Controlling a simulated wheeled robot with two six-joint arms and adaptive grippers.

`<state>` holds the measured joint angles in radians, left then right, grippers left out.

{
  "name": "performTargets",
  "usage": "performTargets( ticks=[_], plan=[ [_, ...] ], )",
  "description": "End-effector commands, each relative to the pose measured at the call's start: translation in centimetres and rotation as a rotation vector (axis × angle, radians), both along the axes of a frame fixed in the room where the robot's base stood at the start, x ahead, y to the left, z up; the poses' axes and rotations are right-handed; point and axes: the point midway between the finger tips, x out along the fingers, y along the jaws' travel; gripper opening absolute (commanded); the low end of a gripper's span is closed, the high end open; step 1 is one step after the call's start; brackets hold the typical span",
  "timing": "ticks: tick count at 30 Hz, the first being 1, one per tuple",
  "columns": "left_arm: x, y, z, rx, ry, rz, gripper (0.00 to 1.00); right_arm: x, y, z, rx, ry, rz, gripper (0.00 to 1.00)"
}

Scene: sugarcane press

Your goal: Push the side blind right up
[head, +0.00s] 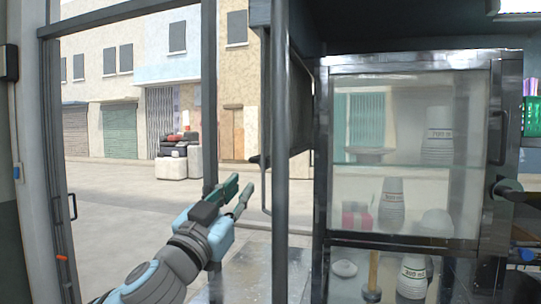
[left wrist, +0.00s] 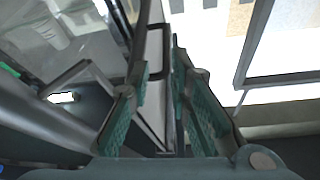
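The right side blind (head: 299,105) appears to be the dark panel behind the grey post, hanging at a slant with its lower edge around mid-height; the post hides part of it. A thin dark loop handle (head: 265,192) hangs below it. My left gripper (head: 241,186) is left of this handle, fingers pointing up and right, apart and empty in the head view. In the left wrist view the green-padded fingers (left wrist: 160,75) are spread, with a dark bar-like handle (left wrist: 153,45) beyond and between them. Contact cannot be told. My right gripper is not seen.
A grey post (head: 280,230) stands just right of my left gripper, and another frame post (head: 208,90) stands behind it. A glass-fronted cabinet (head: 405,60) with bottles fills the right.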

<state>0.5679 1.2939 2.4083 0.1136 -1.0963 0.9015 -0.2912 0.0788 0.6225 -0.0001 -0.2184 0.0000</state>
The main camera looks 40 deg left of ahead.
Motion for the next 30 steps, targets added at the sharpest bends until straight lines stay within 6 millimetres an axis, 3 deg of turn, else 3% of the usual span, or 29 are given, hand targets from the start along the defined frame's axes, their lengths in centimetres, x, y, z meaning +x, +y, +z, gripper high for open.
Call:
performTargets(
  ticks=[3,11,19,30],
  plan=[
    [1.6,0.7,1.7,-0.004,0.007,0.006,0.18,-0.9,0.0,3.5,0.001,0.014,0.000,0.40],
    [7.0,2.0,3.7,-0.005,0.005,0.009,0.18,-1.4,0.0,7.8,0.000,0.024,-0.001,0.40],
    [11.2,3.0,4.9,0.001,0.005,0.009,0.18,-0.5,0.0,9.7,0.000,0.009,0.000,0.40],
    [12.1,3.1,5.0,0.004,0.004,0.007,0.18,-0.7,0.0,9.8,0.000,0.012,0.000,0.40]
  ],
)
